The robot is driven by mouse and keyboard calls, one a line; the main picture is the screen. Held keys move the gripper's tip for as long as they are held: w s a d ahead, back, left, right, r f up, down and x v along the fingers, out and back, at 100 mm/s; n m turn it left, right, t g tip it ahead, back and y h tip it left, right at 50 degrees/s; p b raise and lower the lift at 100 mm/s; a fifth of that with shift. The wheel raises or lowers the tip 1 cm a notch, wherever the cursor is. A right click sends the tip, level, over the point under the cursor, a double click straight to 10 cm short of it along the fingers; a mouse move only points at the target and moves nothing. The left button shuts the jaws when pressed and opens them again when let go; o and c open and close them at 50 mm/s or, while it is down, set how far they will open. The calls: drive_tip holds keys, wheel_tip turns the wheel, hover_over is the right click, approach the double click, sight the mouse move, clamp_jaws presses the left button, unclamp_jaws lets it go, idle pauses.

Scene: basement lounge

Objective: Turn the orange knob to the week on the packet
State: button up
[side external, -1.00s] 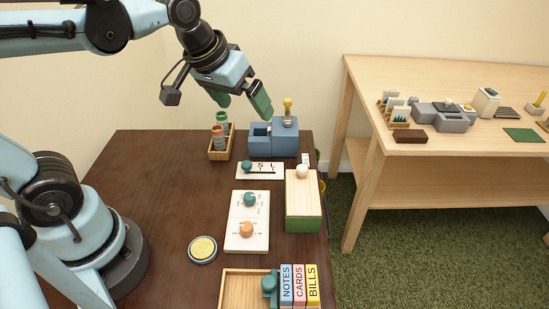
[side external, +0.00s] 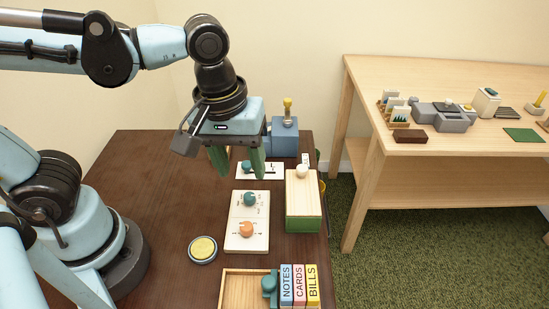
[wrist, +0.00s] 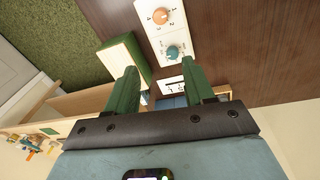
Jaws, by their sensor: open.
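The orange knob (side external: 246,229) sits on the lower half of a white panel (side external: 233,243) on the dark table. A teal knob (side external: 249,199) sits on the upper half. In the wrist view the orange knob (wrist: 163,15) and the teal knob (wrist: 172,52) show with small marks around them, some looking like digits. My gripper (side external: 238,175) has green fingers, open and empty, above the table behind the panel. In the wrist view my gripper (wrist: 163,83) frames the slider plate between its fingers. I cannot make out a packet with a week on it.
A green box with a pale wooden lid and white knob (side external: 303,190) stands right of the panel. A round yellow-topped tin (side external: 203,249) lies left of it. A wooden tray (side external: 243,288) and NOTES, CARDS and BILLS blocks (side external: 299,284) are in front. A blue block (side external: 285,138) stands behind.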

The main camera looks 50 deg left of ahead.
sight(246, 225)
drive_tip(key=shift+n+g+y, duration=0.3)
drive_tip(key=shift+n+g, duration=0.3)
drive_tip(key=shift+n, duration=0.3)
drive_tip(key=shift+s+d+f, duration=0.3)
drive_tip(key=shift+d+f, duration=0.05)
drive_tip(key=shift+f, duration=1.6)
drive_tip(key=shift+s+d+f, duration=0.25)
drive_tip(key=shift+d+f, duration=0.15)
drive_tip(key=shift+f, duration=1.5)
drive_tip(key=shift+s+d+f, duration=0.3)
drive_tip(key=shift+d+f, duration=0.05)
drive_tip(key=shift+f, duration=1.6)
clamp_jaws()
